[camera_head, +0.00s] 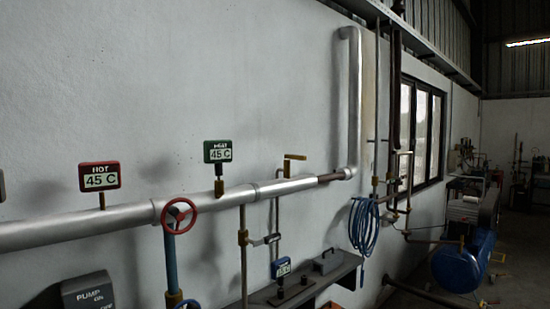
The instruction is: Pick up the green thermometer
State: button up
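The green thermometer (218,151) stands upright on a short stem on top of the silver horizontal pipe (110,222). A red thermometer (100,177), marked HOT and 45 C, stands on the same pipe to the left. A blue thermometer (281,267) sits lower, by the dark shelf (345,266). My gripper is not in view.
A red handwheel valve (179,213) sits in front of the pipe between the red and green thermometers. A brass lever valve (291,160) is to the right. A grey pump box (88,291) is at lower left. A blue hose (364,228) hangs on the wall. Open floor lies at right.

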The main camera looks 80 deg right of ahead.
aim_at(218, 152)
jog(key=z, duration=2.45)
jog(key=i+l+u, duration=0.25)
jog(key=u, duration=0.2)
jog(key=i+l+u, duration=0.15)
jog(key=l+u, duration=0.3)
jog(key=i+l+u, duration=0.15)
jog(key=l+u, duration=1.2)
